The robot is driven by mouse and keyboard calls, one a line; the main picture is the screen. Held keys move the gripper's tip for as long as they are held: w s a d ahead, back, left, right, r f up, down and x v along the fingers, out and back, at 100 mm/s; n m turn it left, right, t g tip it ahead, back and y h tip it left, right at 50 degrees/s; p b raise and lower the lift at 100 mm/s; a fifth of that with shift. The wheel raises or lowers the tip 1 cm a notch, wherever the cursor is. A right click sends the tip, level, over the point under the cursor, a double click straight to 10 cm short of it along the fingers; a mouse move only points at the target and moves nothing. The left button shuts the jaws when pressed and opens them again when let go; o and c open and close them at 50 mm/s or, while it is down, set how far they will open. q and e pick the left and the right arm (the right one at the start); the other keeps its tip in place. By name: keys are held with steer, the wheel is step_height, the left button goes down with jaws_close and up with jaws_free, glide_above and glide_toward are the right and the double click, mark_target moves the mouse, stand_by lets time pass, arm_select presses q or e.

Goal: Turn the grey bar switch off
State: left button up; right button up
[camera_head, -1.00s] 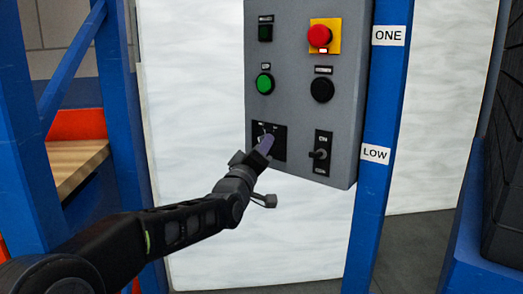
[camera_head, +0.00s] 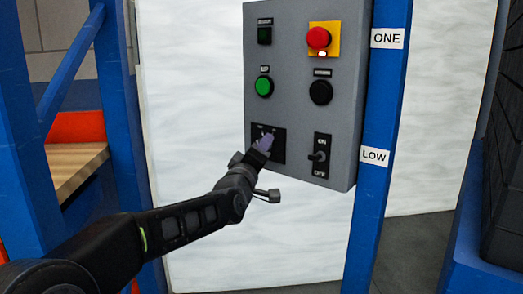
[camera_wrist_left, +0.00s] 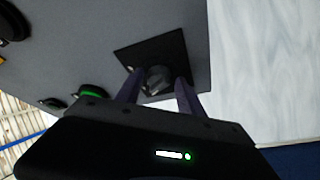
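A grey knob (camera_wrist_left: 158,80) sits on a square black plate (camera_head: 281,152) at the lower left of the grey control panel; its bar shape is not clear. My left gripper (camera_head: 266,141) is at this plate, and its purple fingers cover most of the knob in the head view. In the left wrist view, the gripper's fingers (camera_wrist_left: 159,85) stand apart on either side of the knob; firm contact is not visible. A lever switch (camera_head: 319,156) marked ON above and OFF below is to the right of the plate. My right gripper is not in view.
Open space lies below the panel.

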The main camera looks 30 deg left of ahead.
arm_select(q)
steer(key=shift+o, duration=0.7)
steer(key=shift+s, duration=0.15)
steer(key=v, duration=0.7)
steer(key=shift+s, duration=0.25)
steer(key=shift+d, duration=0.15)
